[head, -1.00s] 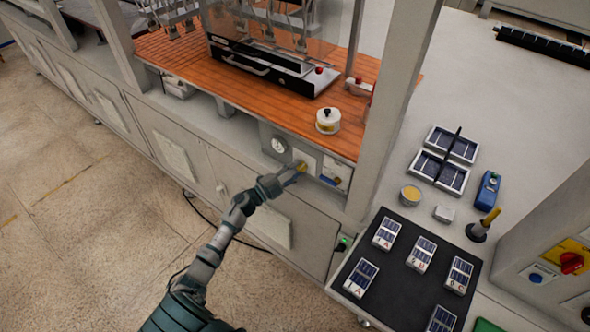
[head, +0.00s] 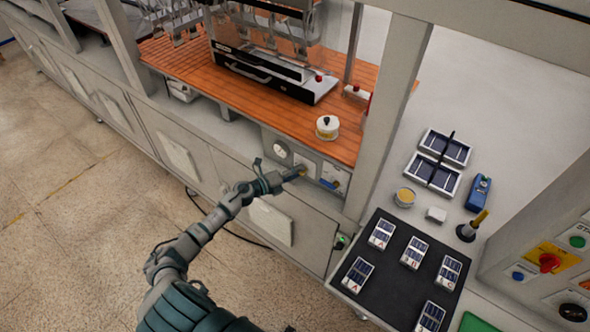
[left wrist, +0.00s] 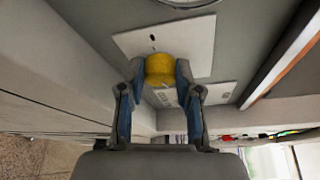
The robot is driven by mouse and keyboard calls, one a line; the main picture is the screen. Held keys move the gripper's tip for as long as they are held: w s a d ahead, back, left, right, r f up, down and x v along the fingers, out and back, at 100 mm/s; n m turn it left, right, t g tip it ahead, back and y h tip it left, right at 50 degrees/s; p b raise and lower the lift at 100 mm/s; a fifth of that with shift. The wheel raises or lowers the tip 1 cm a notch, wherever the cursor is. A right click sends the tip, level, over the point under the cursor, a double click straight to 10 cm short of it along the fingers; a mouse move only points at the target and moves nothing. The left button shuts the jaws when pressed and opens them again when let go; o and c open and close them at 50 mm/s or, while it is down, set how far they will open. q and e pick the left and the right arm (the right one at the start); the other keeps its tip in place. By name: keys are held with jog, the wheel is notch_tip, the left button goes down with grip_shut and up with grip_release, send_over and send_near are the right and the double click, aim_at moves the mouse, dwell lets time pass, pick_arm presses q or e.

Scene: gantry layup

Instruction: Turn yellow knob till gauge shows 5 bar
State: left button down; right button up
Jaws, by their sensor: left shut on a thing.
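The yellow knob (left wrist: 160,68) sits on a white plate (left wrist: 195,40) on the grey cabinet front. My left gripper (left wrist: 160,78) has a finger on each side of the knob and is shut on it. In the head view my left gripper (head: 298,173) reaches the panel and mostly covers the knob. The round gauge (head: 281,150) is on the panel to the left of the knob. Its face is too small to read there, and only its rim (left wrist: 283,25) shows in the left wrist view. My right gripper is not in view.
A blue-handled valve (head: 333,182) is on the panel right of the knob. An orange slatted bench top (head: 280,110) lies above, with a white round pot (head: 327,127) near its edge. A black mat (head: 388,290) with several small panels lies at lower right.

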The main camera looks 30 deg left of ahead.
pick_arm(q)
jog(key=shift+s+d+f+m, duration=0.2)
jog(key=shift+d+f+m, duration=0.1)
jog(key=shift+f+m, duration=0.1)
jog(key=c, duration=0.8)
grip_release()
jog(key=shift+w, duration=0.1)
jog(key=shift+r, duration=0.1)
jog(key=shift+w+p, duration=0.1)
jog(key=shift+p, duration=0.2)
jog(key=shift+a+r, duration=0.1)
jog(key=shift+v, duration=5.95)
jog(key=shift+r, duration=0.1)
